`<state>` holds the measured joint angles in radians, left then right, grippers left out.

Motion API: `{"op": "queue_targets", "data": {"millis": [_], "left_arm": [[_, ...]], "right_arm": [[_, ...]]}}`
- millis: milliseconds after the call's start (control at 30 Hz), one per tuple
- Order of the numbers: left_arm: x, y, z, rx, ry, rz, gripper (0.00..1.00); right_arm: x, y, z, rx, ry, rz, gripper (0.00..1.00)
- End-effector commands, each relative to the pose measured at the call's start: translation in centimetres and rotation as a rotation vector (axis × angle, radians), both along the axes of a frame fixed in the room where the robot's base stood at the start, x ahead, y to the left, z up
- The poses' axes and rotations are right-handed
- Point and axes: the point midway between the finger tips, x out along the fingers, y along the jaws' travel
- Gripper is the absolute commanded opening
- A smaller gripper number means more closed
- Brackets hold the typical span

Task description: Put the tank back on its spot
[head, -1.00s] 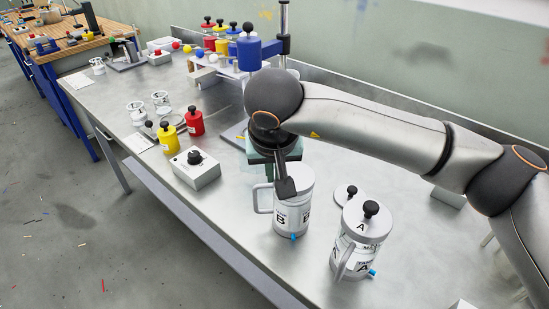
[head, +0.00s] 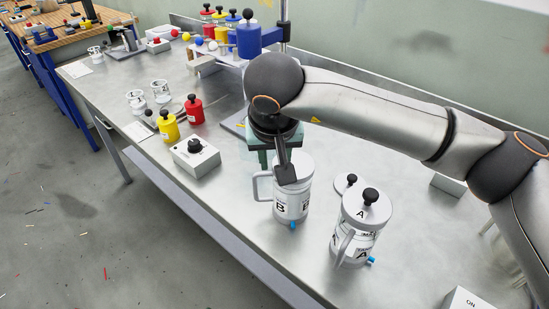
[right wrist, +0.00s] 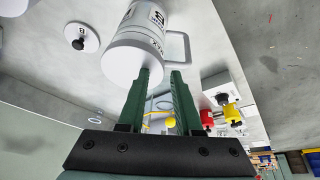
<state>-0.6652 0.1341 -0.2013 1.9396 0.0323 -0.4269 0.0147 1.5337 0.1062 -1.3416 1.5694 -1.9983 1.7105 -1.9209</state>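A white tank marked B (head: 291,204) stands upright on the steel bench with its handle to the left and a small blue tap low at the front. A second white tank marked A (head: 355,243), with a black-knobbed lid, stands to its right. My right gripper (head: 287,172) is at the top of tank B and hides part of its rim. In the right wrist view its green fingers (right wrist: 161,72) are apart with a gap between them, close to tank B (right wrist: 137,45) and its handle. Nothing shows clearly held. My left gripper is not in view.
A loose lid (head: 346,182) lies behind tank A. A grey knob box (head: 196,160), yellow bottle (head: 168,128) and red bottle (head: 194,112) stand left of tank B. A white ON box (head: 466,300) is at bottom right.

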Motion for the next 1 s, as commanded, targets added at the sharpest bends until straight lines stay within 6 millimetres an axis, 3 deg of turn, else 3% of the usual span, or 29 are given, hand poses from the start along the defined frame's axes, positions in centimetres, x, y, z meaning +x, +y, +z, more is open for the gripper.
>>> {"op": "queue_targets", "data": {"millis": [500,700,1000], "left_arm": [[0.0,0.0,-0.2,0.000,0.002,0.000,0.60],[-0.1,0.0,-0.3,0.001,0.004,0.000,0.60],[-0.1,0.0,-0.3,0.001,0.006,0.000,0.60]], "right_arm": [[-3.8,-0.2,9.4,0.002,-0.006,0.001,0.33],[-4.4,-0.3,10.8,0.001,-0.003,0.000,0.33],[-4.5,-0.3,10.9,0.001,-0.002,0.000,0.33]]}}
